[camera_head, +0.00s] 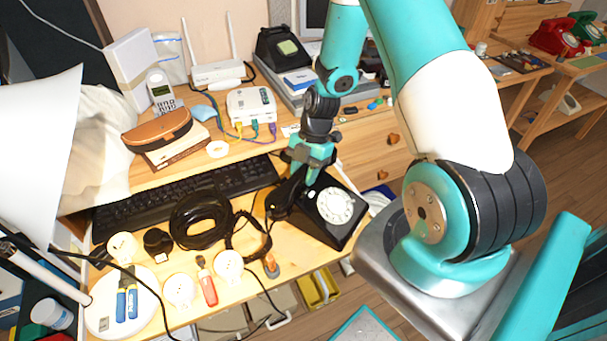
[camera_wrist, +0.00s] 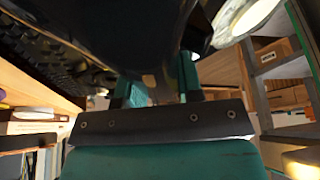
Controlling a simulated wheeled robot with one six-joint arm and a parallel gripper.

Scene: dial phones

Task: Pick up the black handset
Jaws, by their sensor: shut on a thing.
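The black dial phone (camera_head: 331,222) with a white dial stands on the desk in the head view, at the desk's right front. My gripper (camera_head: 300,190) is at the phone's left side, pointing down, shut on the black handset (camera_head: 285,197). In the wrist view the dark handset (camera_wrist: 130,35) fills the upper middle, between the fingers of my gripper (camera_wrist: 160,92). The phone's pale dial (camera_wrist: 240,18) shows at the wrist view's upper right. I cannot tell whether the handset is clear of the phone's body.
A coiled black cable (camera_head: 201,219) and a black keyboard (camera_head: 150,207) lie left of the phone. A white router (camera_head: 251,104) stands behind on the raised shelf. A white lamp shade (camera_head: 35,150) is at far left. Screwdrivers and white sockets lie at the front.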

